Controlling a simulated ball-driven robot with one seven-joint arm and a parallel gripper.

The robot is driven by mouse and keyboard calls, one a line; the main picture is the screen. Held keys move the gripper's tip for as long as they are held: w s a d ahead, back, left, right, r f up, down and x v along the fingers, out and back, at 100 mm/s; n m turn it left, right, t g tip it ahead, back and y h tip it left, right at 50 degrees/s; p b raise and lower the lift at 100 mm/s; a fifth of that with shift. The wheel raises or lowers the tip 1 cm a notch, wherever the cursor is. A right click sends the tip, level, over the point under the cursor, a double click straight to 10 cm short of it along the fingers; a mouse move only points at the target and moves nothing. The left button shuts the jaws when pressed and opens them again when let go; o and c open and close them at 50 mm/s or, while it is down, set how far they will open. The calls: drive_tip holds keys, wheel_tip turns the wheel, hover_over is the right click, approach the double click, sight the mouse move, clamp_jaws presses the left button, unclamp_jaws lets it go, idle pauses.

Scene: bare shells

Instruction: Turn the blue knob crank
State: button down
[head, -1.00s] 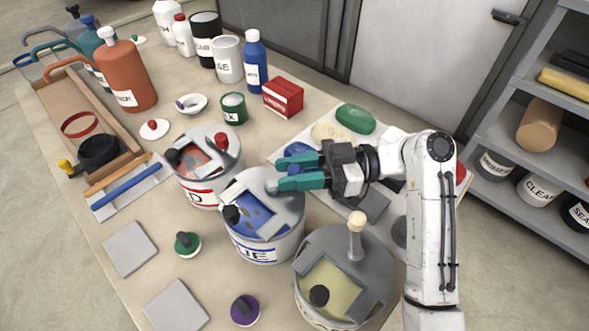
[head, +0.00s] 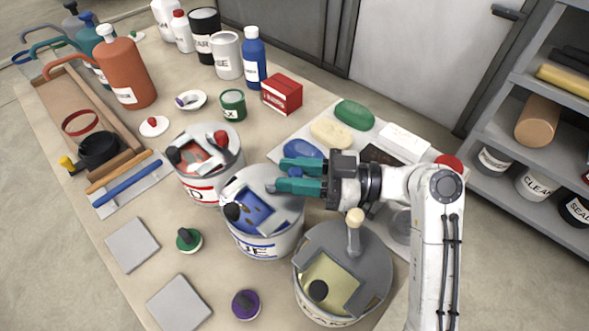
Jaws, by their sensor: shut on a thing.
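The blue paint tin (head: 262,240) stands upright in the middle of the front row on the table. My gripper (head: 281,175), with teal fingers, reaches in from the right over the lid's far right side. It is shut on the blue knob crank, which the fingers mostly hide; only a small bit shows at the near fingertip.
The red tin (head: 200,190) stands close behind on the left. The cream-paint tin (head: 372,262) stands close in front on the right, its pale knob post (head: 354,232) rising near my wrist. Sponges (head: 331,133) lie behind the gripper.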

drive_tip(key=c, duration=0.9)
unclamp_jaws()
drive_tip(key=shift+c, duration=0.2)
drive_tip(key=d+b, duration=0.1)
drive_tip(key=d, duration=1)
drive_tip(key=shift+s, duration=0.15)
drive_tip(key=shift+a, duration=0.1)
